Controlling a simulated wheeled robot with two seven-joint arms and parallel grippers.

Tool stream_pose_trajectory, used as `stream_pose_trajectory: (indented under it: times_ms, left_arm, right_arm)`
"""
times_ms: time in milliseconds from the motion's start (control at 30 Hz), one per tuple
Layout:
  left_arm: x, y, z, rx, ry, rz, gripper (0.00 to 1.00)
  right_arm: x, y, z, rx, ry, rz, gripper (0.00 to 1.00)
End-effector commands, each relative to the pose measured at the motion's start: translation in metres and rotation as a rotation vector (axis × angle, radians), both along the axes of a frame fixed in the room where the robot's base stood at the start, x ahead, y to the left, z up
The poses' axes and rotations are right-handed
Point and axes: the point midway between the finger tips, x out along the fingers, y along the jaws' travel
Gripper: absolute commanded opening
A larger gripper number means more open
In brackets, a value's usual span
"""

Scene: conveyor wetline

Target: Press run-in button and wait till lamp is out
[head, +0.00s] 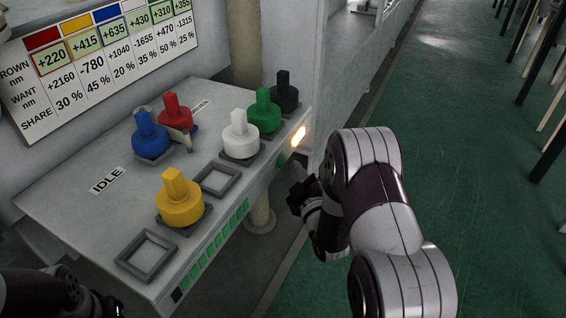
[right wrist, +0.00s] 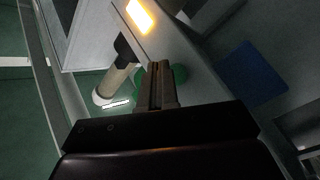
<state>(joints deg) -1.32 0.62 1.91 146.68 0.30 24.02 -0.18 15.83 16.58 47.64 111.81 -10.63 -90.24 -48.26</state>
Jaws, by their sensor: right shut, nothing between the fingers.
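The lamp (head: 299,136) glows warm yellow-white at the right end of the console's front face. It also glows in the right wrist view (right wrist: 140,15). A green round button (right wrist: 180,74) shows partly behind my right fingertips in the right wrist view; in the head view a small dark green spot (head: 283,158) lies below the lamp. My right gripper (right wrist: 158,70) is shut and empty, its tips at or very near the button; contact cannot be told. In the head view the right gripper (head: 296,194) is dark, beside the console front. Only part of my left arm shows at the lower left.
The grey console (head: 100,215) holds knobbed pieces in yellow (head: 179,203), blue (head: 150,139), red (head: 173,111), white (head: 240,139), green (head: 264,112) and black (head: 284,95). Two square sockets are empty. A label reads IDLE. Green floor is open at right.

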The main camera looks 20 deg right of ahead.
Motion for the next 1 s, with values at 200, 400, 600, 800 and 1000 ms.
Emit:
stream_pose_trajectory:
  times_ms: [200,400,600,800,1000]
  left_arm:
    - [0.0,0.0,0.0,0.0,0.0,0.0,0.43]
    - [0.0,0.0,0.0,0.0,0.0,0.0,0.43]
    - [0.0,0.0,-0.001,0.0,0.0,0.0,0.43]
    - [0.0,0.0,-0.001,0.0,0.0,0.0,0.43]
    - [0.0,0.0,-0.001,0.0,0.0,0.0,0.43]
  right_arm:
    - [-0.002,-0.002,0.0,0.0,0.001,-0.002,0.0]
    - [-0.017,-0.015,0.0,-0.001,0.002,-0.004,0.0]
    - [-0.032,-0.028,-0.001,0.0,0.003,-0.004,0.0]
    - [-0.038,-0.033,0.0,0.0,0.001,-0.002,0.0]
    - [-0.038,-0.033,0.0,0.0,0.001,-0.001,0.0]
